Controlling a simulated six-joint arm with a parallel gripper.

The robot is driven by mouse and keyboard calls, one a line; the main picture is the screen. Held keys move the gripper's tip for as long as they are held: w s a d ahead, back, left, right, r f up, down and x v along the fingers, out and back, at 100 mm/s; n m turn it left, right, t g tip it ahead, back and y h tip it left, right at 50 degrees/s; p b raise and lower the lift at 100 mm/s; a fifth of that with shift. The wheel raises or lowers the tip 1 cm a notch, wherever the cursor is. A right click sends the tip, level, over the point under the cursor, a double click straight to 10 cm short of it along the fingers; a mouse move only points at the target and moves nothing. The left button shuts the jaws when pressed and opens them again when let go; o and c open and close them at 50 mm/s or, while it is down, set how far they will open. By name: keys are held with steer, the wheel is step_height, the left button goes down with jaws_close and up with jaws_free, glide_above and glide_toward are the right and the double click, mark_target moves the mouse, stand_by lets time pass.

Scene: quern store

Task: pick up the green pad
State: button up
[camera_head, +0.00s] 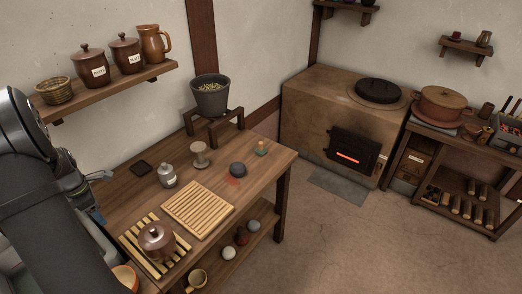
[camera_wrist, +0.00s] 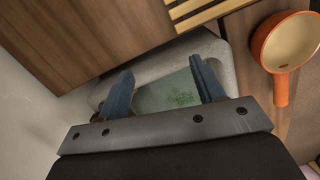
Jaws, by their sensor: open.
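My gripper (camera_wrist: 162,74) is open in the wrist view, with its two blue-grey fingers spread and nothing held between them. Beyond and between them is a pale stone basin (camera_wrist: 228,66) with a greyish-green inside. A mottled green patch (camera_wrist: 182,98) shows in the basin, nearer the right finger. It is faint, and I cannot tell for sure whether it is the green pad. In the head view my dark arm at the left hides the basin.
An orange ladle-like bowl (camera_wrist: 281,88) lies right of the basin. The wooden table (camera_head: 130,195) holds a slatted board (camera_head: 198,209), a lidded brown pot (camera_head: 157,241), a grey jar (camera_head: 167,176) and a dark stone (camera_head: 238,169). A wall shelf (camera_head: 110,89) is above.

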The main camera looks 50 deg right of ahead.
steer(key=shift+c, duration=1.4)
steer(key=d+r+m+t+h, duration=0.15)
steer(key=d+m, duration=0.65)
steer(key=d, duration=0.8)
steer(key=d+r+m+y, duration=0.15)
steer(key=d+m, duration=0.65)
steer(key=d, duration=0.9)
steer(key=s+d+r+m+h, duration=0.1)
steer(key=s+d+m, duration=0.2)
steer(key=d, duration=0.3)
steer(key=s+d+r+m+h, duration=0.1)
steer(key=s+d+m, duration=0.15)
steer(key=d, duration=0.35)
steer(key=m+h, duration=0.1)
steer(key=m, duration=0.7)
glide_above(261, 142)
steer(key=s+a, duration=0.1)
steer(key=a, duration=0.2)
step_height(261, 142, down, 7)
steer(key=shift+x, duration=3.25)
